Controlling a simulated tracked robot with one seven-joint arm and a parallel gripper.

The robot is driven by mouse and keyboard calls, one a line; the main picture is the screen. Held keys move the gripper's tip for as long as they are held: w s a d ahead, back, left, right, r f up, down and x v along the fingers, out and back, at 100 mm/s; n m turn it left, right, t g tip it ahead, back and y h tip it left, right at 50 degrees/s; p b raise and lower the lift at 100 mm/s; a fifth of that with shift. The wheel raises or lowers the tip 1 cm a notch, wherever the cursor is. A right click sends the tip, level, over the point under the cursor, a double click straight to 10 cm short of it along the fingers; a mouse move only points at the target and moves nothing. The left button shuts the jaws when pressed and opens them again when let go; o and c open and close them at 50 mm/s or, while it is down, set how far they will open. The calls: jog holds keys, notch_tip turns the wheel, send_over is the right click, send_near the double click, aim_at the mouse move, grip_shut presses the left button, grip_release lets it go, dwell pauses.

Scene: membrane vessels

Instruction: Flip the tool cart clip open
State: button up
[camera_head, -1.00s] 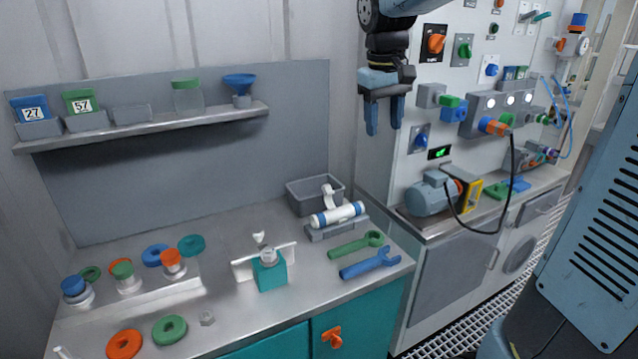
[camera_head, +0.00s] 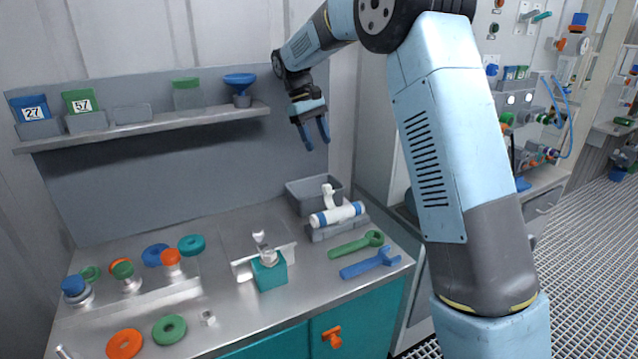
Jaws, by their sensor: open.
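My gripper (camera_head: 316,145) is open and empty, its two blue fingers pointing down in front of the grey back panel. It hangs well above the bench, apart from everything on it. The teal-fronted bench (camera_head: 225,330) bears an orange latch-like handle (camera_head: 332,337) on its front, at the lower middle. On the bench top stands a teal block (camera_head: 269,272) with a white piece on top and a white bracket behind. I cannot tell for certain which part is the clip. A white cylinder with blue bands (camera_head: 337,214) and an upright white handle lies on a grey stand behind.
A grey bin (camera_head: 303,197) stands at the back right. A green wrench (camera_head: 356,245) and a blue wrench (camera_head: 370,262) lie at the right edge. Several coloured rings and capped jars fill the left side. A shelf (camera_head: 150,127) juts from the panel.

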notch_tip(320, 180, down, 2)
jog(key=w+a, duration=0.1)
jog(key=a, duration=0.1)
send_near(329, 197)
jog(key=x, duration=0.5)
jog(key=shift+w+f, duration=0.1)
jog(key=shift+w, duration=0.1)
jog(key=shift+c, duration=0.3)
grip_shut()
dwell(0.3)
